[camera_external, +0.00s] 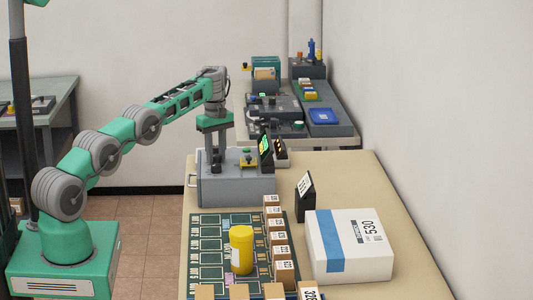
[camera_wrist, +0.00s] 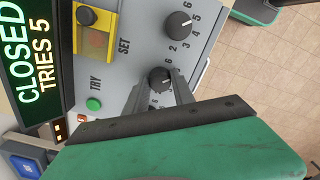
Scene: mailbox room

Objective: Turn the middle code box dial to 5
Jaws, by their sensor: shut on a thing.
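The grey code box (camera_external: 237,192) stands on the tan table in the external view. Its tilted screen (camera_wrist: 33,62) reads "CLOSED TRIES 5" in the wrist view. A dark dial (camera_wrist: 160,77) with a pale pointer mark sits between my fingertips. Another dark dial (camera_wrist: 179,24) with numbers around it is free, above it in the wrist view. My gripper (camera_external: 215,168) points down over the box and is shut on the lower visible dial. My fingers and green palm hide part of its number ring and the panel below it, so I cannot read its setting.
The panel carries a green TRY button (camera_wrist: 93,104) and a yellow-framed SET switch (camera_wrist: 95,32). A yellow cylinder (camera_external: 241,249), small cartons, and a white parcel (camera_external: 350,250) with blue tape stand in front. A bench with devices lies behind.

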